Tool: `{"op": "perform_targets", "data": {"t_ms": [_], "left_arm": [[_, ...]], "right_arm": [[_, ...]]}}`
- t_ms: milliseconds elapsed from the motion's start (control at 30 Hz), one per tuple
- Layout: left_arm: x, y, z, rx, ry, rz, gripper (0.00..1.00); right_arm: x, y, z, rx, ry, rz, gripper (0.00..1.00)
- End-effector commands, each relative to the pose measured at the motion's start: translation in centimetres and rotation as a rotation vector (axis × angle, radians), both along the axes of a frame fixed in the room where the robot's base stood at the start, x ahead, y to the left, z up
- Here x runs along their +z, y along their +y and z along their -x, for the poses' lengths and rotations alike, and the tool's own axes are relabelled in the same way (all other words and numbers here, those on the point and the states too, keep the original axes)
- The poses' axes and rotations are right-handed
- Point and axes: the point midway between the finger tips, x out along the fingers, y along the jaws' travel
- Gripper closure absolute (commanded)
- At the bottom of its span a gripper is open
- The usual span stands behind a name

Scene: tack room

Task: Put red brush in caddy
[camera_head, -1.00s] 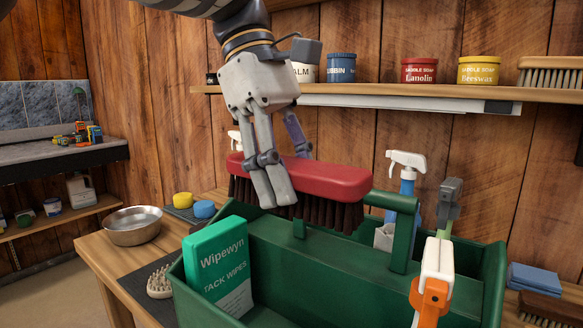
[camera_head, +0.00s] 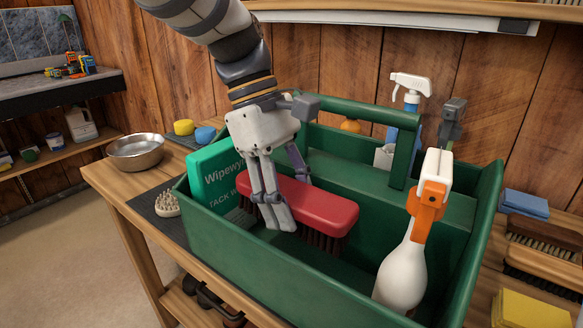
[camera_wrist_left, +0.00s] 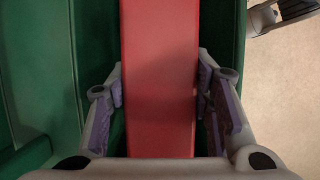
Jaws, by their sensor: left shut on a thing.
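The red brush (camera_head: 316,207) has a red back and dark bristles. In the head view it is inside the near compartment of the green caddy (camera_head: 270,262), between the tack wipes box and a white spray bottle. My left gripper (camera_head: 283,205) is shut on the brush, one finger on each side of its back. In the left wrist view the red back (camera_wrist_left: 160,75) runs between the two fingers, with green caddy walls beside it. My right gripper is not in view.
A green tack wipes box (camera_head: 215,172) stands at the caddy's left end. A white and orange spray bottle (camera_head: 402,272) stands at its right. The caddy handle (camera_head: 405,155) rises behind the brush. A metal bowl (camera_head: 135,151) and more brushes (camera_head: 545,235) lie on the bench.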

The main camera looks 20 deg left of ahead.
Motion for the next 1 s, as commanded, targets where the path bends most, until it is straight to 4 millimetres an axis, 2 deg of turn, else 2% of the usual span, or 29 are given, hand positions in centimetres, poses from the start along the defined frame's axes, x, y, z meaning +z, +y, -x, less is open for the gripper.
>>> {"op": "perform_targets", "data": {"t_ms": [300, 500, 900, 933, 1000], "left_arm": [[-4.9, 0.0, 0.1, 0.001, 0.002, 0.000, 0.93], [-7.1, 0.0, 0.0, 0.000, 0.000, 0.000, 0.93], [-7.8, 0.0, 0.0, 0.000, -0.001, 0.000, 0.93], [-7.8, 0.0, 0.0, 0.000, -0.001, 0.000, 0.46], [-7.8, 0.0, 0.0, 0.000, -0.001, 0.000, 0.31]], "right_arm": [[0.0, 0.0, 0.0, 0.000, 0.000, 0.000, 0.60], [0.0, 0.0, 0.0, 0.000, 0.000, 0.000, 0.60], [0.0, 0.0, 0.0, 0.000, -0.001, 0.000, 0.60], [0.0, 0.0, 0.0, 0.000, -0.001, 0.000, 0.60], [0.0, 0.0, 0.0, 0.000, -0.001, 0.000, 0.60]]}}
